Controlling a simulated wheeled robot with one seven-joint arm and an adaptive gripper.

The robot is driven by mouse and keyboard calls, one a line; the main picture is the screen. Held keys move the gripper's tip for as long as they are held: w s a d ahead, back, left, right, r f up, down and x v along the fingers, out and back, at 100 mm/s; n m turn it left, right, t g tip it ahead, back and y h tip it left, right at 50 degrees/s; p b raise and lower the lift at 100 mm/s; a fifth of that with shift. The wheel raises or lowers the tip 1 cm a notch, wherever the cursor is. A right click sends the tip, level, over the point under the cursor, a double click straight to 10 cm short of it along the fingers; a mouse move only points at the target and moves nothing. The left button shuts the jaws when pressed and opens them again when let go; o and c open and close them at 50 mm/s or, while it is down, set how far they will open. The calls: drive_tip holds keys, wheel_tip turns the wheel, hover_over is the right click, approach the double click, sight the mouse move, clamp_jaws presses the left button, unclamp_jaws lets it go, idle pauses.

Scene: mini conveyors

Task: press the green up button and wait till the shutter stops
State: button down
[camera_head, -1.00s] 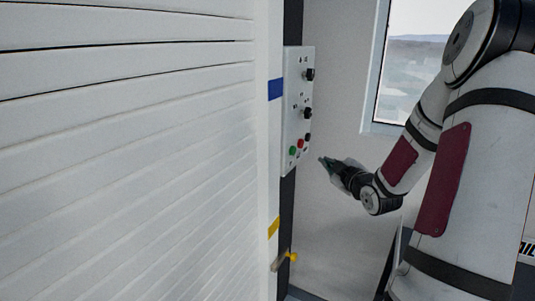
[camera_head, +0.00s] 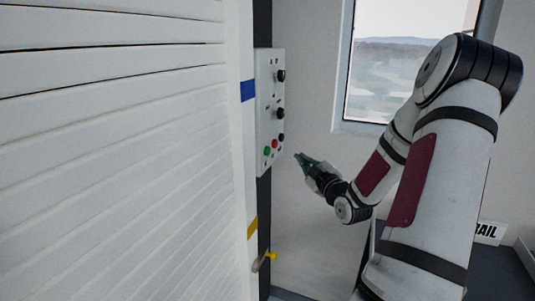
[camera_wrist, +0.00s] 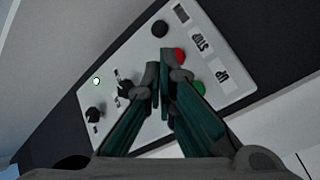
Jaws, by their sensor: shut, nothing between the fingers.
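The green up button (camera_head: 267,150) is at the lower left of a pale control panel (camera_head: 263,95) on the dark post beside the shutter. In the wrist view the green button (camera_wrist: 197,88) is just right of my fingertips, partly covered by a finger. My gripper (camera_head: 299,157) is shut and empty, to the right of the panel and apart from it in the head view. In the wrist view my gripper (camera_wrist: 159,75) points at the panel near the red button. The slatted white shutter (camera_head: 110,160) fills the left of the head view, with dark gaps between its upper slats.
A red button (camera_head: 275,144) is beside the green one, with a black button (camera_head: 281,137) and black knobs (camera_head: 280,76) higher up. A yellow handle (camera_head: 271,255) sticks out below the panel. A window (camera_head: 408,65) is behind my arm.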

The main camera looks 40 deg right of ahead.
sight(267, 151)
drive_tip(key=w+a+b, duration=0.2)
drive_tip(key=w, duration=0.4)
drive_tip(key=shift+w+a+b, duration=0.3)
drive_tip(key=shift+a+b, duration=0.05)
drive_tip(key=shift+b, duration=0.05)
idle(1.2)
drive_tip(key=shift+w+a, duration=0.15)
drive_tip(key=shift+w, duration=0.25)
